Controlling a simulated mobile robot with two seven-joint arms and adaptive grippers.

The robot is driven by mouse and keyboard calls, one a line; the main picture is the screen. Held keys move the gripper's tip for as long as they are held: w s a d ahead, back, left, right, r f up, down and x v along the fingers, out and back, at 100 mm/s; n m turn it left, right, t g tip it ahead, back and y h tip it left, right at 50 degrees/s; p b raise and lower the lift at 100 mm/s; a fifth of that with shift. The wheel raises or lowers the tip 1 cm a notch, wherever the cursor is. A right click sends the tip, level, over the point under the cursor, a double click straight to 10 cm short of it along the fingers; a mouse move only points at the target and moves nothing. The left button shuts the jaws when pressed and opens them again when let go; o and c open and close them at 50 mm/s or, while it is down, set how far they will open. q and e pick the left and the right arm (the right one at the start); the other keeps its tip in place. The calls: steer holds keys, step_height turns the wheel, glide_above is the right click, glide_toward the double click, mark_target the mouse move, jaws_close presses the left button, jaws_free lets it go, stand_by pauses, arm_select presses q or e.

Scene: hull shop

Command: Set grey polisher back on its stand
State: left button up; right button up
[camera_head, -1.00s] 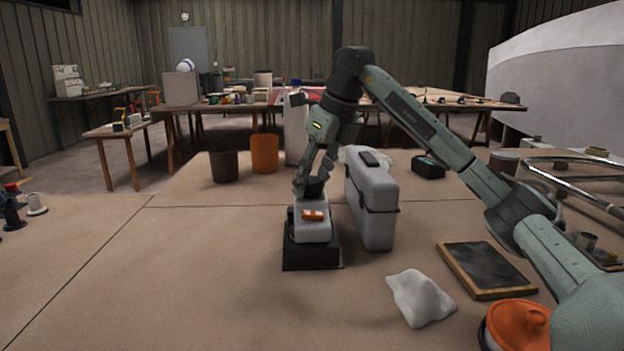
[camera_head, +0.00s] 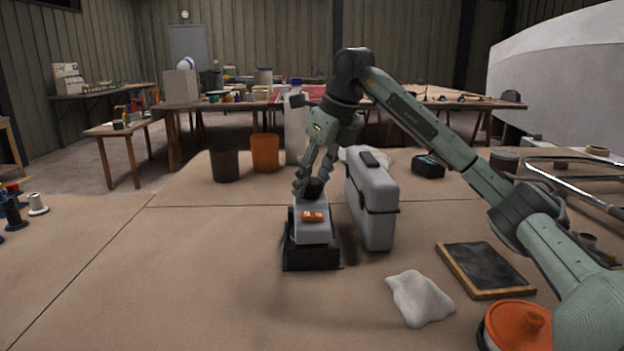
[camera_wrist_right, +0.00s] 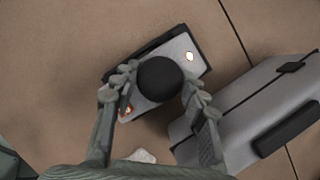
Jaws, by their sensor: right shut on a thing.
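The grey polisher (camera_head: 312,232), with an orange switch on its front, is at the black stand (camera_head: 312,264) near the middle of the table. Its underside is hidden, so I cannot tell whether it is fully seated. My right gripper (camera_head: 314,186) is above it, shut on the polisher's black knob. In the right wrist view the round black knob (camera_wrist_right: 160,79) lies between the fingertips of the right gripper (camera_wrist_right: 158,92). The polisher's grey body (camera_wrist_right: 180,50) shows behind the knob, with the dark stand edge along it. My left gripper is not in view.
A grey case (camera_head: 372,205) stands upright close right of the polisher. A white cloth (camera_head: 420,298), a framed slate (camera_head: 485,268) and an orange-lidded pot (camera_head: 518,325) lie nearer right. Brown and orange bins (camera_head: 265,153) are behind.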

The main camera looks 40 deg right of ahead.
steer(key=shift+f, duration=0.35)
stand_by(0.6)
steer(key=o, duration=1)
steer(key=shift+o, duration=0.2)
steer(key=shift+f, duration=0.15)
steer(key=shift+p+v, duration=1.8)
steer(key=shift+v, duration=1.2)
steer(key=shift+p+v, duration=0.55)
steer(key=shift+v, duration=2)
